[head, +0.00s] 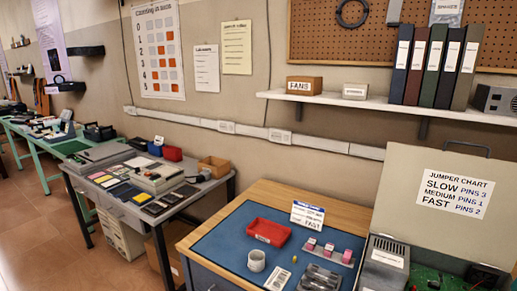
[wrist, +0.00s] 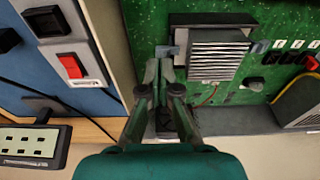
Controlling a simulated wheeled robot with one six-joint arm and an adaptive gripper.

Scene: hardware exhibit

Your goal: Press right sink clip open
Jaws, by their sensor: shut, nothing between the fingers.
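In the wrist view, a finned grey heat sink (wrist: 218,62) sits on a green circuit board (wrist: 150,18). A small blue-grey clip (wrist: 167,50) shows at its left side, and another clip (wrist: 259,46) at its right side. I cannot tell which of them the task calls right. My gripper (wrist: 165,66) is shut and empty, with its fingertips at the left-hand clip. I cannot tell whether they touch it. The fingers hide part of the area below that clip. In the head view, only part of the green board (head: 428,272) shows, and my gripper is out of sight.
The open case lid (head: 420,185) with a jumper chart stands behind the board. In the wrist view, a red rocker switch (wrist: 72,66) and a power strip (wrist: 35,143) lie to the left, and several labelled red-and-black parts (wrist: 293,58) to the right. A red tray (head: 268,232) stands on the blue mat.

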